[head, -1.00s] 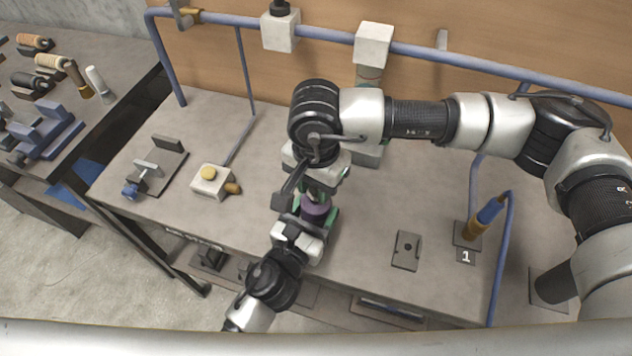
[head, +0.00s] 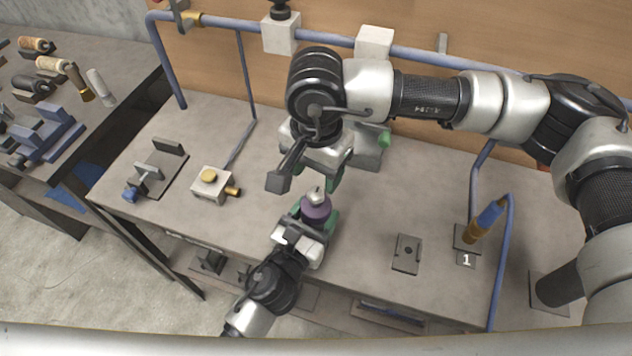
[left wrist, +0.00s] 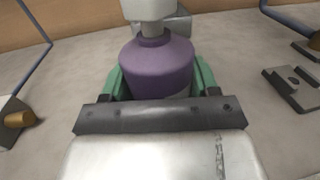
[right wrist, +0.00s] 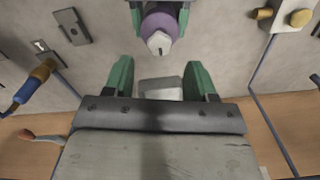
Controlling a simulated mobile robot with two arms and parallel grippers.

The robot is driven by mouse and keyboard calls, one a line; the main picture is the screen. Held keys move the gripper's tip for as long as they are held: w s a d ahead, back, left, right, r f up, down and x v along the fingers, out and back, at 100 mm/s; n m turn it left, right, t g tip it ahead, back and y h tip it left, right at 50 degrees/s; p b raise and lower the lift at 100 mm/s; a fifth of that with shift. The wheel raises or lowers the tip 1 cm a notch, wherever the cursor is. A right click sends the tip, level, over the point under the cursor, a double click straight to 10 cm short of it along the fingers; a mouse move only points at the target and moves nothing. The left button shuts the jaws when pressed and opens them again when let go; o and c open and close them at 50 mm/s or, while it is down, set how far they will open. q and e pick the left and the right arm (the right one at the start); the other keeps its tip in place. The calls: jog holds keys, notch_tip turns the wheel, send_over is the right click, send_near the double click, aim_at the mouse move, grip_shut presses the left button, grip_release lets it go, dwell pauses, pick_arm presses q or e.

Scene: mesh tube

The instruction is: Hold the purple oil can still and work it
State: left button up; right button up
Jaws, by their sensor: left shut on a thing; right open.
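The purple oil can (head: 316,207) stands upright on the bench, with a pale spout on top. In the left wrist view the can (left wrist: 157,68) sits between green fingers, and in the right wrist view it (right wrist: 160,27) is seen from above. My left gripper (head: 317,216) is shut around the can's body from the front. My right gripper (head: 330,168) is open and empty, above and behind the can. Its green fingers (right wrist: 158,80) are apart in the right wrist view, with the can beyond their tips.
A grey-white block (right wrist: 160,88) stands behind the can. A small box with a yellow knob (head: 211,183) and a clamp plate (head: 155,172) are to the left. A dark plate (head: 407,253) and a blue-handled tool (head: 487,218) are to the right. Blue pipes (head: 330,38) run along the back.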

aim_at(316, 193)
notch_tip(316, 193, up, 7)
dwell(0.3)
pick_arm(q)
jog(key=o, duration=1.1)
jog(key=shift+o, duration=0.2)
